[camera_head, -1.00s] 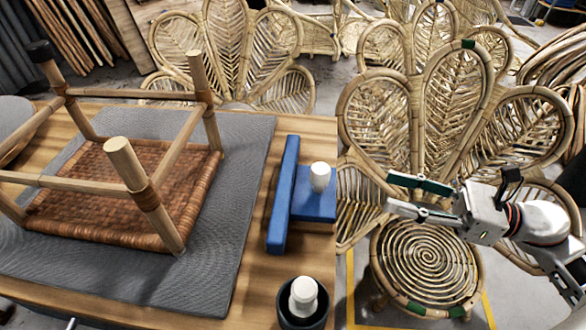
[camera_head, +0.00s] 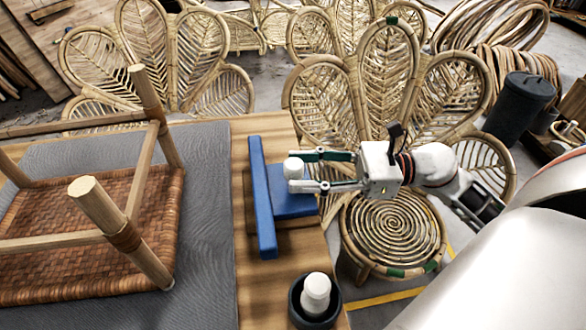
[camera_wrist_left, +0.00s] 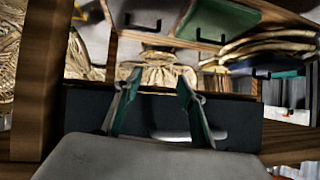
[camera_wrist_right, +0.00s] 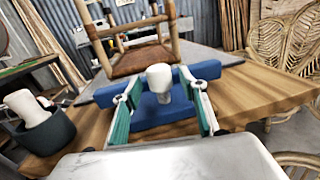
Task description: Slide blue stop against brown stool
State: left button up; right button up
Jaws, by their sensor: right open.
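The blue stop (camera_head: 263,205) lies on the wooden table with a white knob (camera_head: 293,168) standing on its base; it also shows in the right wrist view (camera_wrist_right: 140,113). The brown stool (camera_head: 85,210) lies upside down, legs up, to the left of the stop, with bare table and mat between them. My right gripper (camera_head: 306,172) is open, its two fingers on either side of the knob. In the right wrist view the knob (camera_wrist_right: 159,82) stands between the green-padded fingers (camera_wrist_right: 163,100). My left gripper (camera_wrist_left: 155,95) shows only in its wrist view, open and empty.
A grey mat (camera_head: 205,240) lies under the stool. A dark cup (camera_head: 300,312) with a white-topped item stands near the front right of the table. Rattan chairs (camera_head: 385,110) stand beyond the table's right edge.

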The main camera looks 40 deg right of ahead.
jog(key=shift+x, duration=1)
pick_arm(q)
jog(key=shift+a, duration=0.1)
pick_arm(e)
jog(key=shift+c, duration=0.4)
